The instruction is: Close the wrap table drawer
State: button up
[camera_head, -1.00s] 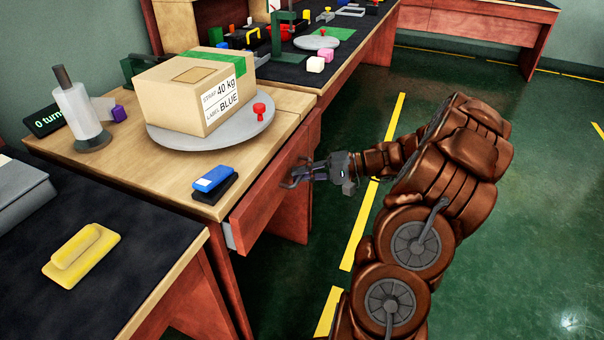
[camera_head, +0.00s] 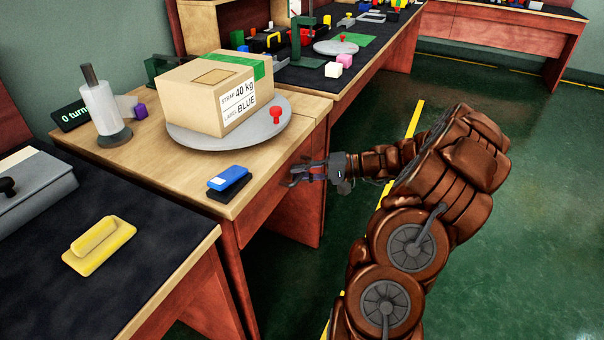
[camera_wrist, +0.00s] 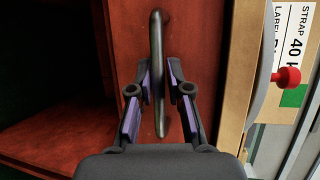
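The wrap table (camera_head: 150,165) has a red-brown drawer front (camera_head: 262,210) under its wooden top. The drawer front looks flush with the table, with no drawer side showing. My gripper (camera_head: 292,178) is at the drawer's handle. In the wrist view, the dark bar handle (camera_wrist: 157,70) stands between my gripper's two fingers (camera_wrist: 158,110). The fingers are spread, with a gap on both sides of the bar. In the head view my gripper partly hides the handle.
A box (camera_head: 210,95) sits on a round grey turntable (camera_head: 190,140) with a red knob (camera_head: 275,110). A blue and black tool (camera_head: 229,182) lies near the table's front edge. A dark-topped table (camera_head: 150,225) stands in front. Green floor (camera_head: 510,240) is free at right.

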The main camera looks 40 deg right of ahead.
dwell(0.4)
jog(key=v, duration=1.2)
dwell(0.3)
jog(key=s+a+r+n+g+h+p, duration=0.15)
jog(key=a+r+g+p, duration=0.35)
jog(key=a, duration=0.5)
jog(key=a+r+n+g+p, duration=0.25)
jog(key=a+r+p, duration=0.25)
jog(key=a+r, duration=0.3)
jog(key=s+a+r+n+g+p, duration=0.1)
jog(key=a+r+n+g+p, duration=0.15)
jog(key=a+r+p, duration=0.6)
jog(key=s+a+r+n+g+h+p, duration=0.25)
jog(key=s+a+h+p, duration=0.2)
jog(key=s+a, duration=0.45)
jog(key=s+d+r+h+p, duration=0.2)
jog(key=s+r+h+p, duration=0.4)
jog(key=s, duration=0.5)
notch_tip(320, 180, up, 2)
jog(key=p, duration=0.3)
jog(key=shift+d, duration=0.4)
